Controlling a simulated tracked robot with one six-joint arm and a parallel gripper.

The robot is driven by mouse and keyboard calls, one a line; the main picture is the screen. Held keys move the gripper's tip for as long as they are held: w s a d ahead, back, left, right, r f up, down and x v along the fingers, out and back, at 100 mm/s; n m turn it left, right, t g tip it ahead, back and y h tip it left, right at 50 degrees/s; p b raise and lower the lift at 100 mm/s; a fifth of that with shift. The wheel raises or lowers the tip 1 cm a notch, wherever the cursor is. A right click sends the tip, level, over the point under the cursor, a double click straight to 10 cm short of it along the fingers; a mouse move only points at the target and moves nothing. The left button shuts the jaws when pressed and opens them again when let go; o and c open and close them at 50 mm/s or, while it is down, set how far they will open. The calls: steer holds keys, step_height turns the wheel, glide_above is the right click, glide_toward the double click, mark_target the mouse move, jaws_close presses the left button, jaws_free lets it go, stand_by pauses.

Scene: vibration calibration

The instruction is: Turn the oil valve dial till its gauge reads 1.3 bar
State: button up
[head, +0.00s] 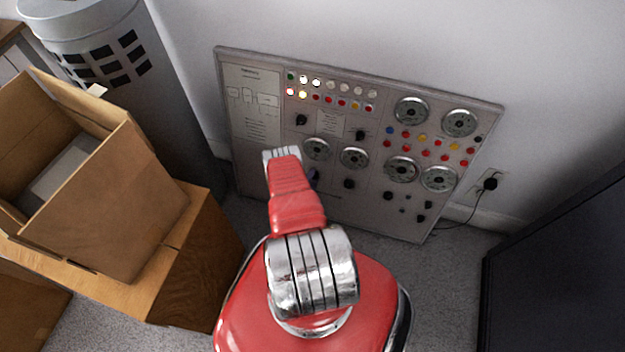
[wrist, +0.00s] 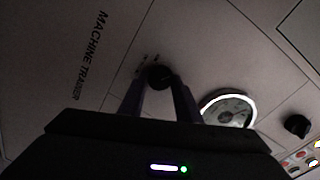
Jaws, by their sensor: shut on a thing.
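The black dial (wrist: 158,76) sits on the grey panel between the two fingers of my gripper (wrist: 158,90) in the wrist view. The fingers are closed on its sides; its small label is too dark to read. A round gauge (wrist: 228,108) with a bright rim lies to the right of the dial in the wrist view; its needle is too small to read. The gauge that seems to be the same one (head: 317,149) shows in the head view beside my red arm. There my arm hides the dial and most of my gripper.
The panel (head: 240,160) leans near the wall, with several other gauges, knobs and lit buttons. Another black knob (wrist: 297,125) is right of the gauge. Cardboard boxes (head: 100,210) stand at left, a grey bin (head: 110,60) behind them. A dark cabinet (head: 560,270) is at right.

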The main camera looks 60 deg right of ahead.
steer(key=m, duration=0.4)
steer(key=shift+s+f, duration=0.15)
steer(key=shift+s, duration=0.1)
steer(key=shift+f+m+t, duration=0.1)
steer(key=shift+m+t, duration=0.3)
steer(key=shift+m, duration=1.2)
steer(key=o, duration=0.8)
steer(key=shift+a, duration=0.1)
steer(key=shift+v, duration=6.85)
steer(key=shift+o, duration=0.2)
